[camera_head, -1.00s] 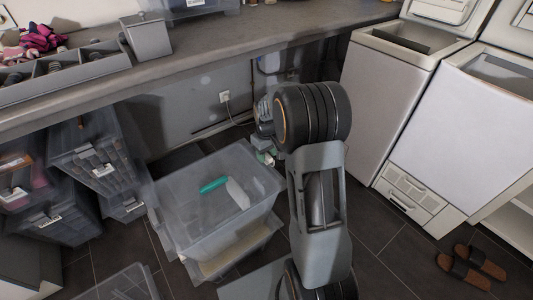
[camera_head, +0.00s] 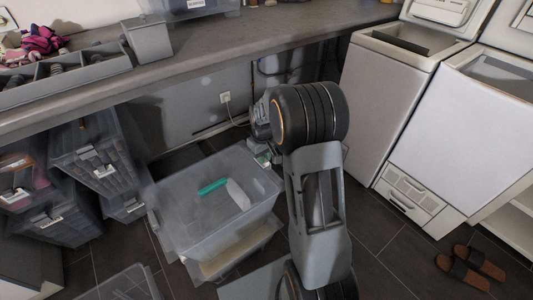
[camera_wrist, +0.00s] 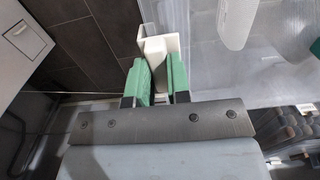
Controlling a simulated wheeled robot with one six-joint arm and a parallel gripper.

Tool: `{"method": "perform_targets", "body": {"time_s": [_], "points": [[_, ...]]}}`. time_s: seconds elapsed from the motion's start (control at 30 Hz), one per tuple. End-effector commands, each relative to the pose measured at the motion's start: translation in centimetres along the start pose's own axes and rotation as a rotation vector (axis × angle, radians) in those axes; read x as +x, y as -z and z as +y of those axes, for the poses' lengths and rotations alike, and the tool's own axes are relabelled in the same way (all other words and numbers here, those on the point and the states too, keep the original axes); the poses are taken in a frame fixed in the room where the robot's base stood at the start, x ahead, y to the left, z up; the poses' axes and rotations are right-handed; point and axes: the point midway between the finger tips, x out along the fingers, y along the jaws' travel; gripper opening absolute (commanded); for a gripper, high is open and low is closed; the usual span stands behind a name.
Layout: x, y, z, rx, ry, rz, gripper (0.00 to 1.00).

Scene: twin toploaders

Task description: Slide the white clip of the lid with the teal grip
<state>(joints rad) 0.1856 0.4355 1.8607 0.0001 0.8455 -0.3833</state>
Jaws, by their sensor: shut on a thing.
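A clear plastic box has a translucent lid (camera_head: 185,200) with a teal grip (camera_head: 213,186) and a white oval piece beside it. The teal grip also shows at the right edge of the wrist view (camera_wrist: 315,48). A white clip (camera_wrist: 153,47) sits at the lid's edge in the wrist view. My gripper (camera_wrist: 157,75) has green fingers, shut on the clip from both sides. In the head view my gripper (camera_head: 263,159) is at the lid's far right corner, partly hidden by my arm. The clip cannot be made out clearly there.
Stacked grey bins (camera_head: 88,155) stand left of the box under a counter (camera_head: 215,52). A white toploader (camera_head: 385,100) stands to the right. Brown sandals (camera_head: 470,264) lie on the dark floor. Another clear lid (camera_head: 120,285) is at the bottom left.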

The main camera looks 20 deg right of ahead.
Motion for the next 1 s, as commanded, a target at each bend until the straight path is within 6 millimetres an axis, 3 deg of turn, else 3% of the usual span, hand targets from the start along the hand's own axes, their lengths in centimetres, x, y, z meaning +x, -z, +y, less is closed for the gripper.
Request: {"method": "perform_targets", "body": {"time_s": [0.23,0.27,0.53,0.83,1.0], "points": [[0.0,0.0,-0.4,0.000,0.000,0.000,0.00],[0.0,0.0,-0.4,0.000,0.000,0.000,0.18],[0.0,0.0,-0.3,0.000,0.000,0.000,0.44],[-0.4,0.0,-0.3,0.000,-0.001,0.001,0.45],[-2.9,0.1,-0.3,0.000,-0.002,0.004,0.45]]}}
